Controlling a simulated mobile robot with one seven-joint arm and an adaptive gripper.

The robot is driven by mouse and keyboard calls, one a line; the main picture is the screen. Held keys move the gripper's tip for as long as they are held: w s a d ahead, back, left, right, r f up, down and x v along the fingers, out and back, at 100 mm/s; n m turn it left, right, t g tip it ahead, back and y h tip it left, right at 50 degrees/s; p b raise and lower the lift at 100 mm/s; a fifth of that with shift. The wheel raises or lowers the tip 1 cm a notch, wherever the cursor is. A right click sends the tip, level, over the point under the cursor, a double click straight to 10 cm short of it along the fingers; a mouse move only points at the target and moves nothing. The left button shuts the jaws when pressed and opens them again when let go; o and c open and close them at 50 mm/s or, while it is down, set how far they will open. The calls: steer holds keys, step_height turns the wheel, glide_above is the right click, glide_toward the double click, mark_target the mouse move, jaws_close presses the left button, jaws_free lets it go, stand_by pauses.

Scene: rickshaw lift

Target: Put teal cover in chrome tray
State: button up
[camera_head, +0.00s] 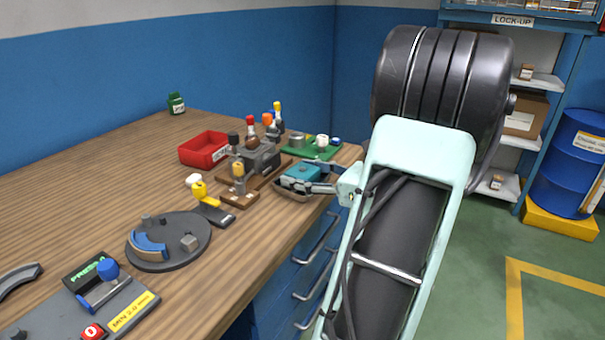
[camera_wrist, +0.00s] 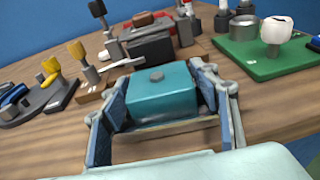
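The teal cover (camera_wrist: 160,92) is a block with a small grey knob on top. A shiny grey rim, apparently the chrome tray (camera_head: 288,191), shows below the cover. Part of that rim also shows under the cover in the wrist view (camera_wrist: 168,126). I cannot tell whether the cover touches the tray's floor.
A wooden stand with upright tools and a dark block (camera_wrist: 150,46) is just behind the cover. A green board (camera_wrist: 262,58) with a white knob is behind right. A red bin (camera_head: 204,149) and a round dark plate (camera_head: 168,242) are farther left on the bench.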

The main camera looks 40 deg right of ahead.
steer(key=shift+r, duration=0.1)
steer(key=shift+s+r, duration=0.15)
steer(key=p+v, duration=0.2)
steer(key=v, duration=0.9)
steer(key=shift+s+p, duration=0.35)
steer(key=shift+s, duration=0.05)
steer(key=shift+d, duration=0.1)
